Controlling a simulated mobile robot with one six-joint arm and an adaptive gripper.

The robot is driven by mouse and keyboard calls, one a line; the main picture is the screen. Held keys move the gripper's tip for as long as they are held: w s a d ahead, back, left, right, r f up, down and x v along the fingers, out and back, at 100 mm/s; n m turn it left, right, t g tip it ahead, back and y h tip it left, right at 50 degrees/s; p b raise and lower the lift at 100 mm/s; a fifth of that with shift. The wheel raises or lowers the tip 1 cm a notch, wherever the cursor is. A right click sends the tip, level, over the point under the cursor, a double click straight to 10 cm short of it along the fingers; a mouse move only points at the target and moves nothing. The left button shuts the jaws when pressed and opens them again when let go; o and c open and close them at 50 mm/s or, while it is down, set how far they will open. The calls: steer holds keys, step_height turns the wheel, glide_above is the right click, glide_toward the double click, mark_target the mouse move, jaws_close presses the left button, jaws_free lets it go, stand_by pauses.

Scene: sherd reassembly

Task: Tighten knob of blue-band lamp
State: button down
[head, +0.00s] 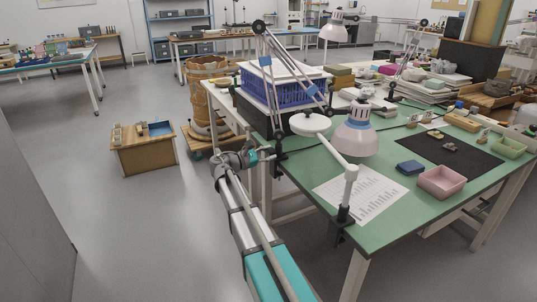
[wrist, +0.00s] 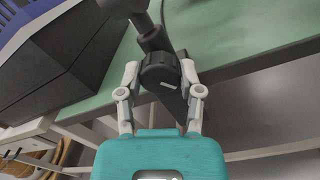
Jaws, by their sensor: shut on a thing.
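The blue-band lamp (head: 266,62) stands at the left edge of the green table, its jointed arm wearing blue bands. Its pale pinkish shade (head: 357,138) hangs over the table. In the wrist view, its dark clamp (wrist: 152,38) grips the table edge, with a round black knob (wrist: 160,72) bearing a small pale mark. My gripper (wrist: 160,70) has one finger on each side of the knob and is shut on it. In the head view my gripper (head: 268,155) reaches the clamp from the left; the knob is too small to make out there.
A white round-headed lamp (head: 310,124) on its own clamp stands close to the right of my arm. A blue crate (head: 275,92) sits behind the clamp. A printed sheet (head: 362,194), a pink tray (head: 441,181) and a dark mat (head: 480,160) lie on the table.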

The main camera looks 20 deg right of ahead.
stand_by(0.3)
steer(key=shift+c, duration=1.3)
jaws_free()
steer(key=a, duration=0.7)
steer(key=shift+s+a, duration=0.2)
steer(key=shift+a, duration=0.05)
